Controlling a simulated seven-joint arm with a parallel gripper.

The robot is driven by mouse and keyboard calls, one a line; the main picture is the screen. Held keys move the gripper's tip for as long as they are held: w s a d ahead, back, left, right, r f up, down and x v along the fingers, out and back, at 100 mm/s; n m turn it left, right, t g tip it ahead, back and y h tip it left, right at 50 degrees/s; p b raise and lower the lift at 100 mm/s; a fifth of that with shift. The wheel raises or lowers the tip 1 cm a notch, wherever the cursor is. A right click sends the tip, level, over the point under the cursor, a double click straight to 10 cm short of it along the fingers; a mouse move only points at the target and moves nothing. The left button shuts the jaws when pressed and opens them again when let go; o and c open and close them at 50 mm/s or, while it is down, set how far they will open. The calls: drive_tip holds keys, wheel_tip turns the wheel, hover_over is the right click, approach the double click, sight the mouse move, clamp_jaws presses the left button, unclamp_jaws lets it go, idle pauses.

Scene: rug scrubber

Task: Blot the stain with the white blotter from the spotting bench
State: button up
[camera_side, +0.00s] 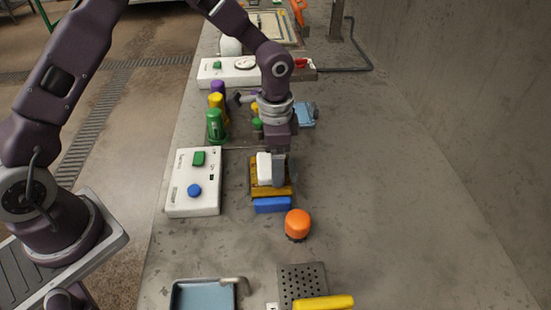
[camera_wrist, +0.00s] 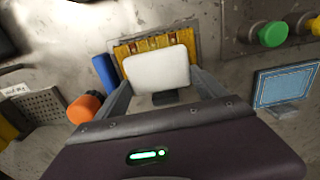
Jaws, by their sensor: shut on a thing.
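My gripper (camera_side: 278,172) is shut on a white block-like blotter (camera_side: 264,168). In the wrist view the blotter (camera_wrist: 157,68) fills the space between the fingers (camera_wrist: 162,92), a small dark piece below it. It is over or against a yellow-orange ribbed piece (camera_side: 257,191), which shows behind it in the wrist view (camera_wrist: 150,43) on a grey plate. I cannot tell whether they touch. A blue bar (camera_side: 272,205) lies along the near side of the yellow piece. I cannot make out a stain in either view.
An orange-capped item (camera_side: 297,223) stands close in front. A white control box (camera_side: 193,182) is at left, with green, yellow and purple bottles (camera_side: 215,126) behind. A blue panel (camera_wrist: 285,87) stands nearby. A tray (camera_side: 203,294) and perforated plate (camera_side: 301,282) lie nearest. The bench's right is clear.

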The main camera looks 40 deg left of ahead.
drive_tip(key=shift+f, duration=0.65)
drive_tip(key=shift+s+a+f, duration=0.1)
drive_tip(key=shift+s+f, duration=0.05)
idle(2.6)
idle(0.8)
drive_tip(key=shift+r, duration=3.65)
